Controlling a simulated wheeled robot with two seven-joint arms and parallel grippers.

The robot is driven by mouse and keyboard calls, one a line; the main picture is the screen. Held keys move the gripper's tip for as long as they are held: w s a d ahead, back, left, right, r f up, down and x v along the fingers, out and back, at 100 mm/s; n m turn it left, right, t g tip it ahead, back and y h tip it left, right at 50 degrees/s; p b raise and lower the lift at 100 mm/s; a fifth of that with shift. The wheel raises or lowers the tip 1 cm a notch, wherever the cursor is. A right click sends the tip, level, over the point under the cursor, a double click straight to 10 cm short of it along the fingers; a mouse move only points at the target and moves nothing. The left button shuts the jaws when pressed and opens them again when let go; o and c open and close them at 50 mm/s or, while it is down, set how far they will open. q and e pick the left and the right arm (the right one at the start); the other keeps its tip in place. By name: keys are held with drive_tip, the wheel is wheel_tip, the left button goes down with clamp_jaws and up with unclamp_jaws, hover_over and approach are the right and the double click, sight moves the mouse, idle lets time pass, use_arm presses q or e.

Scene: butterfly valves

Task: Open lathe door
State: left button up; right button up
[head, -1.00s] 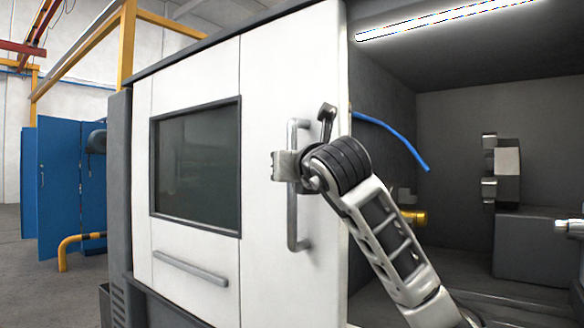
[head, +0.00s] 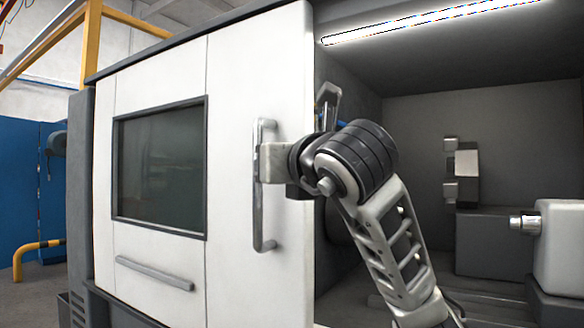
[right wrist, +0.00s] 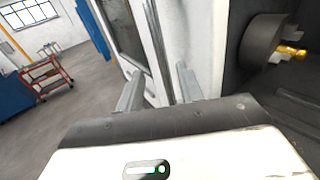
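The white lathe door (head: 225,60) stands at the left of the machine, with the dark interior (head: 410,120) exposed to its right. Its vertical grey handle (head: 264,220) is on the door's right part. My right gripper (head: 268,163) is at the handle's mid-height, and its near finger overlaps the bar in the head view. In the right wrist view my right gripper (right wrist: 159,80) has its two fingers spread apart, with the handle bar (right wrist: 157,45) in the gap between them. Contact with the bar cannot be told. My left gripper is out of view.
The door has a dark window (head: 160,165) and a low horizontal bar (head: 155,273). Inside the lathe are a chuck (head: 463,165) and a pale tailstock (head: 565,245). Blue panels and a yellow rail (head: 35,247) stand at left. Open floor (right wrist: 85,105) shows in the wrist view.

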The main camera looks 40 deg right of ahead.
drive_tip(key=v, duration=0.5)
idle(0.4)
